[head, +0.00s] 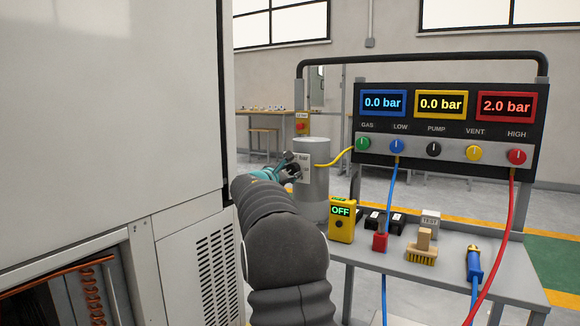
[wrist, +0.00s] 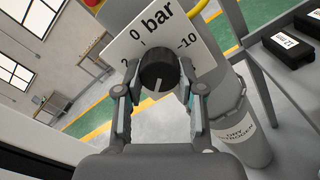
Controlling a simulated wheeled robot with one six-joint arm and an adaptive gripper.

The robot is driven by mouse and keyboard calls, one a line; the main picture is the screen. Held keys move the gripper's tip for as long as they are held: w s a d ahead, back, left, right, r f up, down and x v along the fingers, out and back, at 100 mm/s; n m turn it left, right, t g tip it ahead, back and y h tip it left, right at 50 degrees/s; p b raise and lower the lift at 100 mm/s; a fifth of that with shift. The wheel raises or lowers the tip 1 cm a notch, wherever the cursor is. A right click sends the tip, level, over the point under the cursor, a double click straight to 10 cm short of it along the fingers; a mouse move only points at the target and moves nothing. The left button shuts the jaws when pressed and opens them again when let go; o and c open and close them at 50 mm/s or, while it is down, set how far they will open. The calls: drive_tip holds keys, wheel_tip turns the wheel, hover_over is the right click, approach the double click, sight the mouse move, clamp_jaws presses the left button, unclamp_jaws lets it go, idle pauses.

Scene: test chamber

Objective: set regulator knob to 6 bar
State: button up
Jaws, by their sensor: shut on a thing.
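The black regulator knob (wrist: 158,73) sits on a white dial plate (wrist: 150,32) marked "bar", with 0, 2 and 10 readable. The knob's white pointer line points toward the bottom of the wrist view, between my fingers. The dial marks on that side are hidden by my gripper, so the exact setting cannot be read. My gripper (wrist: 158,82) has one finger on each side of the knob and is shut on it. In the head view my gripper (head: 287,168) is at the grey nitrogen cylinder (head: 313,190), and the knob is mostly hidden.
A panel (head: 446,125) shows 0.0, 0.0 and 2.0 bar. A yellow hose (head: 337,159) runs from the cylinder to it. A yellow meter reading OFF (head: 341,218) and a brush (head: 423,248) are on the bench. A large white cabinet (head: 110,110) is close on the left.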

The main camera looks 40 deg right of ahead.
drive_tip(key=n+p, duration=0.3)
drive_tip(key=n, duration=0.1)
drive_tip(key=shift+f+n+p, duration=0.1)
drive_tip(key=shift+n+p, duration=0.65)
drive_tip(key=shift+n, duration=0.45)
drive_tip(key=shift+s, duration=0.1)
drive_tip(key=o, duration=1.1)
drive_tip(key=shift+o, duration=0.2)
drive_tip(key=v, duration=1.2)
